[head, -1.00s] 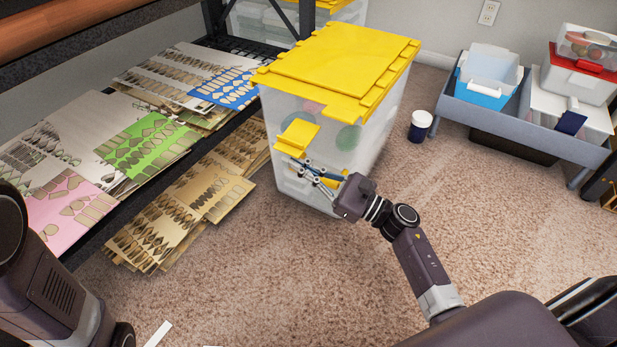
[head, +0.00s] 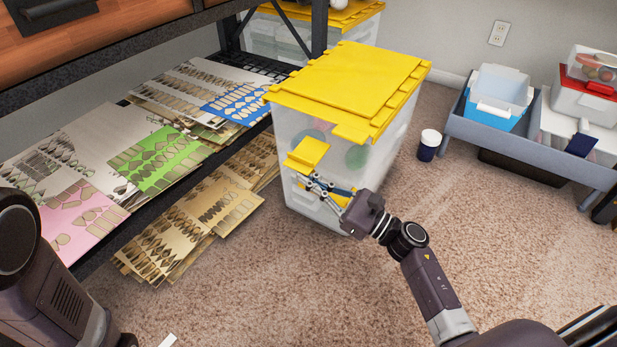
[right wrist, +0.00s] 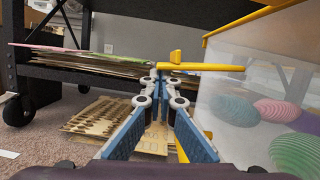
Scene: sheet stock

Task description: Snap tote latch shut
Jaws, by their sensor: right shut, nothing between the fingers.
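The clear tote (head: 382,160) with a yellow lid (head: 350,82) stands on the carpet beside the shelf. Its yellow latch (head: 308,154) sticks outward from the near side, below the lid edge. In the right wrist view, the latch (right wrist: 200,67) shows edge-on with a small raised tab. My right gripper (head: 306,182) is shut and empty, with its fingertips just below the latch in the head view. In the right wrist view, the closed fingers (right wrist: 160,78) point toward the latch's underside; contact cannot be told. My left arm shows at the lower left, but its gripper is out of view.
A low shelf (head: 135,172) with patterned sheets stands to the left; more brown sheets (head: 205,215) lie beneath. A white jar with a dark base (head: 428,146) stands right of the tote. A grey cart (head: 540,148) holds bins farther right. Open carpet lies in front.

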